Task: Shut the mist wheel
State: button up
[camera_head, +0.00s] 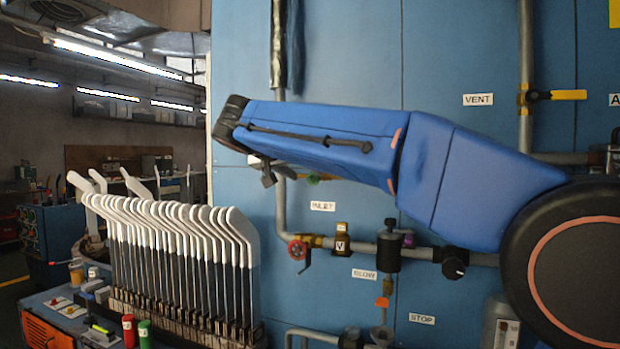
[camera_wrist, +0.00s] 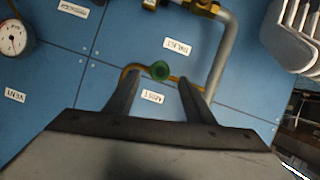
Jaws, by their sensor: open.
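The mist wheel appears as a small green round handwheel (camera_wrist: 159,70) on a brass pipe on the blue panel in the wrist view, with a white label (camera_wrist: 152,97) beside it that looks like MIST, upside down. My gripper (camera_wrist: 159,79) is open, with one finger on each side of the wheel in that view. I cannot tell whether the fingers touch it or how far off the panel they are. In the head view my gripper (camera_head: 268,173) is mostly hidden by my blue arm, and a bit of green (camera_head: 313,179) shows just below the arm.
A red handwheel (camera_head: 297,250) sits on the pipe below. A black knob (camera_head: 454,264) and a yellow lever (camera_head: 568,95) are to the right. A rack of white sock boards (camera_head: 185,225) stands left of the panel. A gauge (camera_wrist: 14,38) shows in the wrist view.

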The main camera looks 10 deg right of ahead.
jog(key=v, duration=1)
jog(key=shift+s+a, duration=0.2)
jog(key=shift+s, duration=0.05)
jog(key=shift+r, duration=0.1)
